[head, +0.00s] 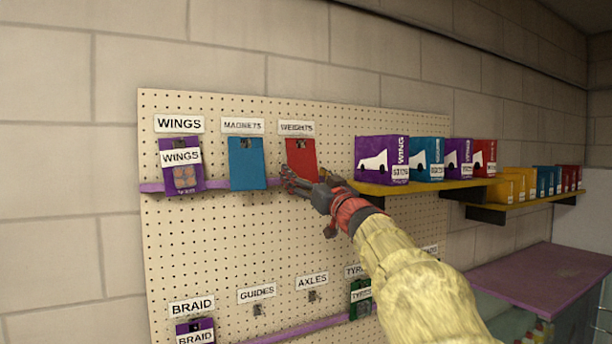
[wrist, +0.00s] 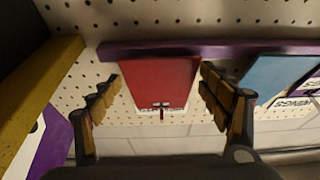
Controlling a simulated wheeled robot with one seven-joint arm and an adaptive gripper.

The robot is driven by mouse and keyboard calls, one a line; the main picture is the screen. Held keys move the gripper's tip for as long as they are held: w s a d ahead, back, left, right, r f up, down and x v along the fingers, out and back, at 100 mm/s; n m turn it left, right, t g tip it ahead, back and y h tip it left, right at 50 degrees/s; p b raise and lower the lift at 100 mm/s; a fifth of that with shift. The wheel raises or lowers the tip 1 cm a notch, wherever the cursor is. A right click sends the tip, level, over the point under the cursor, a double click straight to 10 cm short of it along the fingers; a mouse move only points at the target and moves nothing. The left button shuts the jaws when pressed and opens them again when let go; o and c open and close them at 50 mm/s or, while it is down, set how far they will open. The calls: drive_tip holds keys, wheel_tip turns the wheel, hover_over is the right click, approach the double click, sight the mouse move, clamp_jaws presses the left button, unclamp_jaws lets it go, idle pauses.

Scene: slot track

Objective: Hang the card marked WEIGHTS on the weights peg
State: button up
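A red card (head: 301,158) hangs flat on the pegboard under the WEIGHTS label (head: 297,128), with a small peg at its top edge. No lettering is readable on the card. In the wrist view the red card (wrist: 160,78) lies between the two fingers of my gripper (wrist: 162,84), and a small peg (wrist: 162,108) shows at its lower edge there. The fingers are spread, one at each side of the card; whether they touch it is unclear. In the head view my gripper (head: 289,181) is at the card's lower end and hides part of it.
A blue card (head: 247,162) hangs under MAGNETS and a purple WINGS packet (head: 181,166) under WINGS. A purple rail (head: 215,184) runs behind the cards' lower ends. A yellow shelf (head: 425,187) with boxes stands close on the right. Lower pegs at GUIDES (head: 258,310) and AXLES are bare.

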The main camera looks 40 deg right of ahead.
drive_tip(key=shift+o, duration=0.7)
drive_tip(key=shift+s+f, duration=0.1)
drive_tip(key=shift+s, duration=0.05)
drive_tip(key=v, duration=1.1)
drive_tip(key=shift+s+a, duration=0.15)
drive_tip(key=shift+s, duration=0.2)
